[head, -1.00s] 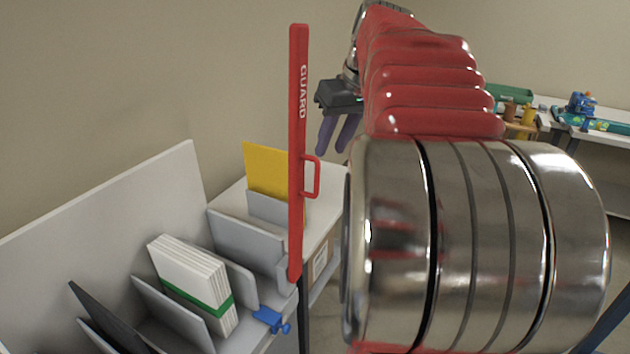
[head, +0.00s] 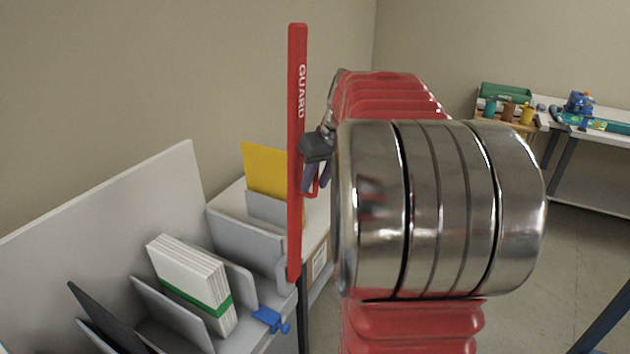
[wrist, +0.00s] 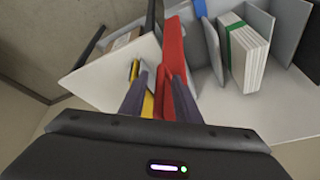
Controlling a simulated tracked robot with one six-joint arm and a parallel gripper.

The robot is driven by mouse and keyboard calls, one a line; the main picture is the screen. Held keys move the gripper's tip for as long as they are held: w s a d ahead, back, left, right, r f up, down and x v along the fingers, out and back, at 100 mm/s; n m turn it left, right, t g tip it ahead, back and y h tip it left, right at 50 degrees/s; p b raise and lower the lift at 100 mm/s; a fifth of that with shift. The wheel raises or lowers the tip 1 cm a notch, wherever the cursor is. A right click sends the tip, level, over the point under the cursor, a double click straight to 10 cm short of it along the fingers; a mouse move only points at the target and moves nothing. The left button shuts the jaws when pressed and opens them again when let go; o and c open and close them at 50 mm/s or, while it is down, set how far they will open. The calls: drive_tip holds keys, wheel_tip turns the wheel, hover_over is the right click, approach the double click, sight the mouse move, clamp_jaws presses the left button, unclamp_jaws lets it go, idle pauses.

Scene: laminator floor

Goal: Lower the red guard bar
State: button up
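The red guard bar (head: 296,110), marked GUARD, stands upright at the right end of the grey rack. Its red loop handle (head: 313,188) sticks out to the right and is partly hidden by my fingers. My gripper (head: 316,178) is at the handle, just right of the bar, fingers pointing down. In the wrist view the purple fingers (wrist: 160,88) are apart, with red between them, and the bar (wrist: 172,45) rises just beyond. I cannot tell whether the fingers touch the handle.
The rack (head: 100,200) holds white sheets with a green band (head: 190,285) and dark panels. A yellow sheet (head: 265,170) stands behind the bar. A blue clamp (head: 270,319) sits at the rack's edge. A cluttered workbench (head: 610,130) stands at the back right.

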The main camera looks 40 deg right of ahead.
clamp_jaws()
idle(0.4)
drive_tip(key=shift+a, duration=0.2)
drive_tip(key=shift+d, duration=0.1)
